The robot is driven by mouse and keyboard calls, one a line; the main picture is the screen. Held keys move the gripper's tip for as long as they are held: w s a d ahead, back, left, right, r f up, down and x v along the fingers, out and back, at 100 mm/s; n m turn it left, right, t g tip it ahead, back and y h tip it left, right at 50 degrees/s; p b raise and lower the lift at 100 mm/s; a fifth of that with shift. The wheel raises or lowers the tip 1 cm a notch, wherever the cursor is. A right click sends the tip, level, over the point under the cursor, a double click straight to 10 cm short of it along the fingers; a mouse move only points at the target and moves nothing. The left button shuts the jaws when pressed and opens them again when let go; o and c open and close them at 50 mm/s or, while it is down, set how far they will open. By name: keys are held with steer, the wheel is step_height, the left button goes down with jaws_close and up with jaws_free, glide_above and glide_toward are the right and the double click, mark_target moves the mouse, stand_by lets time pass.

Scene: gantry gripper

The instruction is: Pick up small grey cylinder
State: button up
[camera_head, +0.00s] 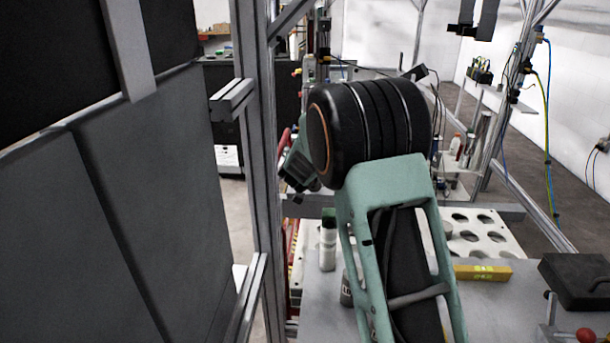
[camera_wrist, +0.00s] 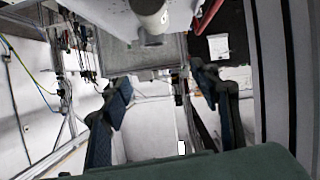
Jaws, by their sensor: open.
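A small grey cylinder (camera_head: 346,289) stands on the grey work table in the head view, partly hidden behind my arm. A white cylinder with a green top (camera_head: 328,240) stands just behind it to the left. My gripper (camera_wrist: 162,95) is open in the wrist view, with its two dark fingers wide apart and nothing between them. In the head view most of the gripper is hidden behind my arm. A pale cylindrical part (camera_wrist: 150,14) shows at the top edge of the wrist view, beyond the fingertips; I cannot tell which thing it is.
A metal frame post (camera_head: 257,140) and dark panels (camera_head: 150,200) stand close on the left. The table also holds a white plate with round holes (camera_head: 478,236), a yellow block (camera_head: 482,273) and a black case (camera_head: 578,280) to the right.

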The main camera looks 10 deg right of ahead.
steer(key=f, duration=0.8)
steer(key=shift+w+d+f, duration=0.1)
steer(key=shift+w+d, duration=0.05)
steer(key=shift+w, duration=0.25)
steer(key=shift+p+x, duration=0.35)
steer(key=shift+x, duration=2.95)
steer(key=shift+s, duration=0.1)
steer(key=c, duration=1.5)
jaws_close()
